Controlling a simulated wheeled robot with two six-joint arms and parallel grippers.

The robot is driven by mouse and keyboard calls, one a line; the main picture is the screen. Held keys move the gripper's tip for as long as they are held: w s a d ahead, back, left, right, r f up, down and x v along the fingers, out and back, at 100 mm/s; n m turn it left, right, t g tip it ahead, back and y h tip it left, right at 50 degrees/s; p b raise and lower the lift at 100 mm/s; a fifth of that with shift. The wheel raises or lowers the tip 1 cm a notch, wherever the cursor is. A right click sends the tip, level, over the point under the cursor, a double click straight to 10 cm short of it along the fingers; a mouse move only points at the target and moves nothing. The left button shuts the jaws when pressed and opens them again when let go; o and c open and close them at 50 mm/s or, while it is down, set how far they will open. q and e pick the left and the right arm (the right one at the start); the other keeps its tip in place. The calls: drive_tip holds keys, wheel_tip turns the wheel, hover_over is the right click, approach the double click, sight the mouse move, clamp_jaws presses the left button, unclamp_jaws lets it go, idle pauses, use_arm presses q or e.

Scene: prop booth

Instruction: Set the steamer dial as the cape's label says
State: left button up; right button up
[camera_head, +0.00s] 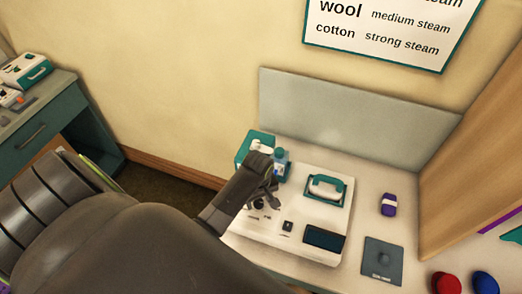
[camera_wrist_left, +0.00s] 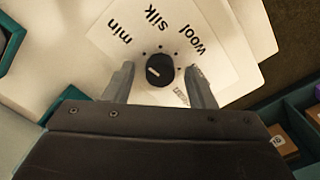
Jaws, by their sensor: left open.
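The steamer (camera_head: 290,240) is a white unit on the table in the head view, with a teal-handled iron on top. Its dial (camera_wrist_left: 160,70) shows in the left wrist view as a black knob with a short white mark on its left part. Around it are dots and the words min, silk, wool and a partly hidden one at lower right. I cannot tell which word the mark points at. My left gripper (camera_head: 265,188) is over the dial; in the wrist view its open fingers (camera_wrist_left: 160,85) stand on either side of the knob, contact unclear. No cape shows.
A wall sign (camera_head: 385,30) reads wool medium steam, cotton strong steam; its top is cut off. A teal box (camera_head: 254,143) and a bottle (camera_head: 280,165) stand behind the gripper. A purple item (camera_head: 388,204) and grey plate (camera_head: 382,262) lie right of the steamer.

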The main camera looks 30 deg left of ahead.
use_arm(q)
drive_tip(key=shift+s, duration=0.1)
drive_tip(key=shift+c, duration=0.5)
drive_tip(key=c, duration=0.9)
drive_tip(key=shift+o, duration=0.2)
use_arm(e)
drive_tip(key=shift+s+a, duration=0.2)
drive_tip(key=shift+s, duration=0.05)
use_arm(q)
drive_tip(key=shift+m, duration=0.4)
drive_tip(key=m, duration=1.4)
drive_tip(key=shift+m, duration=2.5)
use_arm(e)
drive_tip(key=shift+w, duration=0.1)
use_arm(q)
drive_tip(key=shift+r, duration=0.1)
